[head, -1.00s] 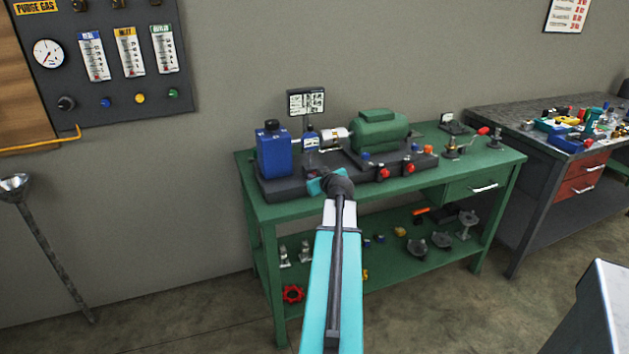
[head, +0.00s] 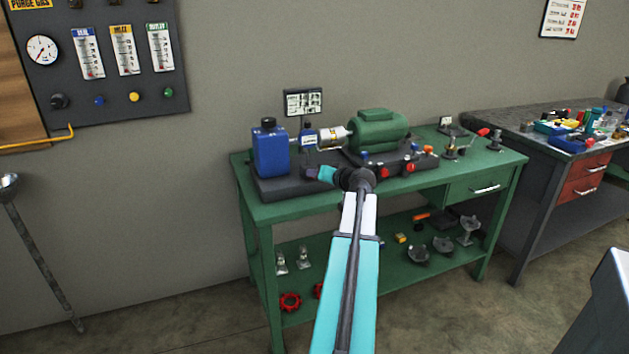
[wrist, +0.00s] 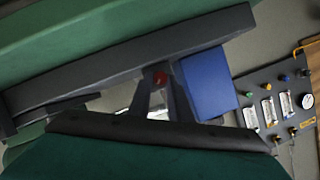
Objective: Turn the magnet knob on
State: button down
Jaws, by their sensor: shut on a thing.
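My gripper (wrist: 155,103) shows in the wrist view as two dark fingers closed around a small red knob (wrist: 160,78) on the dark grey base (wrist: 120,62). In the head view the teal wrist and dark tip of my gripper (head: 309,172) are at the front left part of the base (head: 275,187); the held knob is hidden there. Two other red knobs, one left (head: 384,172) and one right (head: 409,168), sit on the base's front to the right. No label on the held knob is readable, and its turn angle cannot be told.
A blue container (head: 270,150) stands left of my gripper on the base, and a green motor-like housing (head: 378,131) stands behind to the right. The green bench (head: 459,170) holds several parts on its lower shelf. A gas panel (head: 118,60) hangs on the wall.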

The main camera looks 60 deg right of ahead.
dwell(0.3)
jog(key=c, duration=1.6)
grip_release()
jog(key=shift+s+a, duration=0.1)
